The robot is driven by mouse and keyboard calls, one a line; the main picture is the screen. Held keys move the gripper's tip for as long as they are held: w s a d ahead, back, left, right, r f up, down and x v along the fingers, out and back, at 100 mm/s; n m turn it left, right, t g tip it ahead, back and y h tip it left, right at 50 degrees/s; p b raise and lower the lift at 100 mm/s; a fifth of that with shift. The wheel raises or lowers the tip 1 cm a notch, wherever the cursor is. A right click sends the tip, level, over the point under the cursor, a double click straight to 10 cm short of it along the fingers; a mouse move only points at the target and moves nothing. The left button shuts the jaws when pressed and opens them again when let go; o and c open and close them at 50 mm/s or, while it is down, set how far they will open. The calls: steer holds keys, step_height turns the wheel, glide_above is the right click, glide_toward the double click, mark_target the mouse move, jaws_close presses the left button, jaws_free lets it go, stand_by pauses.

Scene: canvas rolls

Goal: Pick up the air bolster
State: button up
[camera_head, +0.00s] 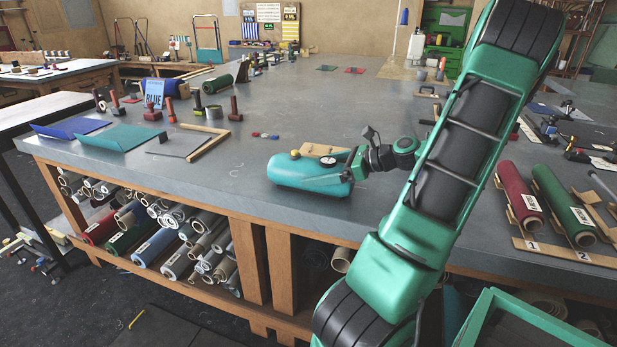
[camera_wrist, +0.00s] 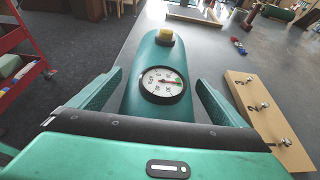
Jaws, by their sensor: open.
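The air bolster is a teal, rounded cylinder (camera_head: 300,174) lying near the front edge of the grey table. It has a yellow cap on top and a round pressure gauge. In the wrist view the air bolster (camera_wrist: 160,60) lies lengthwise between the fingers, with the gauge facing the camera. My gripper (camera_wrist: 158,100) is open, with one finger on each side of the bolster's near end. In the head view my gripper (camera_head: 350,163) is at the bolster's right end. I cannot tell whether the fingers touch it.
A wooden board with metal hooks and numbers (camera_wrist: 267,115) lies close to the right of the bolster. Red (camera_head: 520,197) and green (camera_head: 563,203) rolls rest in a numbered rack at right. Several rolls fill the shelf below. The table behind the bolster is mostly clear.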

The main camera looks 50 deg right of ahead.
steer(key=c, duration=1.2)
steer(key=shift+c, duration=1.4)
steer(key=shift+r, duration=0.1)
